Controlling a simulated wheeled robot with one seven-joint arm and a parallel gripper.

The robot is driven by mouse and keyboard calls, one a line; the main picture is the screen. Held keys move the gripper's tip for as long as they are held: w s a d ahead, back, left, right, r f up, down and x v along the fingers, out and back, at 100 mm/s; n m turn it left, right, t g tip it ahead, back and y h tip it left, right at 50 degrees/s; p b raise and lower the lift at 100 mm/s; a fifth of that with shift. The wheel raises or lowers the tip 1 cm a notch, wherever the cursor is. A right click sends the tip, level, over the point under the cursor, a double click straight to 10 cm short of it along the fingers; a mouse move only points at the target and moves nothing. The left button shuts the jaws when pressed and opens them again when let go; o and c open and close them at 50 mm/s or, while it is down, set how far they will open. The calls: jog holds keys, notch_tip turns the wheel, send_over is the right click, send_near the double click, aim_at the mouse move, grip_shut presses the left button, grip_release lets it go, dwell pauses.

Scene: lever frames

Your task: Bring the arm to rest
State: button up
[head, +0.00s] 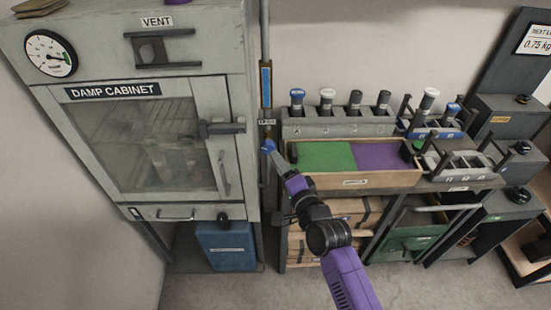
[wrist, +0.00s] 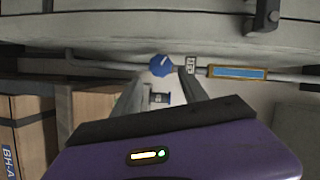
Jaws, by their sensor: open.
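My arm (head: 345,275), purple with black joints, reaches up from the bottom of the head view. My gripper (head: 277,157) is beside the damp cabinet's right edge, close to a blue knob (head: 268,145) on the vertical pipe. In the wrist view my gripper (wrist: 164,77) has its two grey fingers apart. The blue knob (wrist: 160,65) shows at the fingertips, in line with the gap between them. Whether a finger touches it I cannot tell. A smaller blue-topped piece (wrist: 160,97) shows between the fingers.
The damp cabinet (head: 236,90) stands left, its glass door closed. Right of the pipe (head: 264,30) is a bench with a wooden tray (head: 350,181) of green and purple sections, below a rack (head: 340,127) of several capped containers. A blue box (head: 225,245) sits under the cabinet. Floor shows in front.

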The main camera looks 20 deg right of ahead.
jog(key=shift+s, duration=0.25)
dwell(0.4)
notch_tip(320, 180, up, 4)
jog(key=s+r+n+t, duration=0.1)
jog(key=n, duration=0.2)
jog(key=s+n+g+h, duration=0.1)
jog(key=s+n, duration=1)
jog(key=s, duration=3.4)
jog(key=shift+g, duration=1)
